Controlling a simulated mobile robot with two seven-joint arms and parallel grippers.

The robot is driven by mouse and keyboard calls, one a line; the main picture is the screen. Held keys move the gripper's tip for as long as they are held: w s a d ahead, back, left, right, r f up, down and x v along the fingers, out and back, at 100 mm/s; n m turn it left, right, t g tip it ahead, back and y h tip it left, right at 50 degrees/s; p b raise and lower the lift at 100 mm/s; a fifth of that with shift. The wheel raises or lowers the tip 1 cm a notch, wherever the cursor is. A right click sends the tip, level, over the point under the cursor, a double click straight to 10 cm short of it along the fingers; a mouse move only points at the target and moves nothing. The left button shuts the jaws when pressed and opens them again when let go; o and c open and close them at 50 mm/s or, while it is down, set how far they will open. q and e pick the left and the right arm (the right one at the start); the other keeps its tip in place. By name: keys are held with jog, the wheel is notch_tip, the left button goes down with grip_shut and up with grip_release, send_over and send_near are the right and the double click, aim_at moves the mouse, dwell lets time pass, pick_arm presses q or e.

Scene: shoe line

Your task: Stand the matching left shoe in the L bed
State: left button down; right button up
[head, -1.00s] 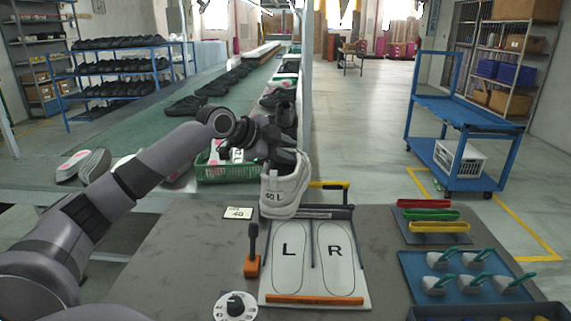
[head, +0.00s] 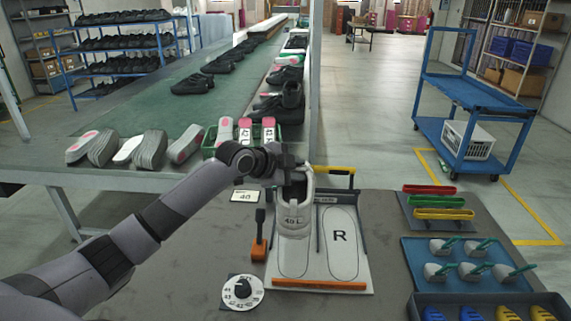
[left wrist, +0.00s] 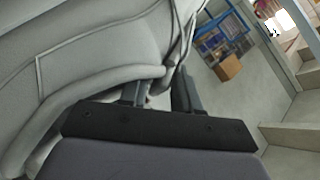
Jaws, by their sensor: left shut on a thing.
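My left gripper (head: 290,166) is shut on a white shoe (head: 295,216) marked "40 L" on its heel. The shoe is upright with its heel towards me. It hangs over the L bed (head: 292,266) and hides its letter; I cannot tell whether its sole touches. In the left wrist view the pale shoe (left wrist: 85,60) fills the upper left, close against the gripper (left wrist: 160,95). The R bed (head: 342,255) beside it is empty. A card (head: 244,196) reading "40" lies left of the beds. My right gripper is not in view.
An orange-based lever (head: 259,248) and a size dial (head: 242,291) stand left of the beds. Coloured bars (head: 443,214) and a blue tray (head: 420,256) of tools lie right. A green basket (head: 292,133) with shoes stands behind. An orange strip (head: 318,284) edges the bed's front.

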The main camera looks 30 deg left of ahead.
aim_at(301, 194)
pick_arm(q)
jog(key=shift+f+b, duration=3.45)
jog(key=shift+f, duration=0.25)
jog(key=shift+f+b, duration=0.95)
jog(key=shift+f, duration=1.05)
jog(key=c, duration=0.7)
grip_release()
jog(key=shift+c, duration=0.2)
jog(key=shift+f, duration=0.1)
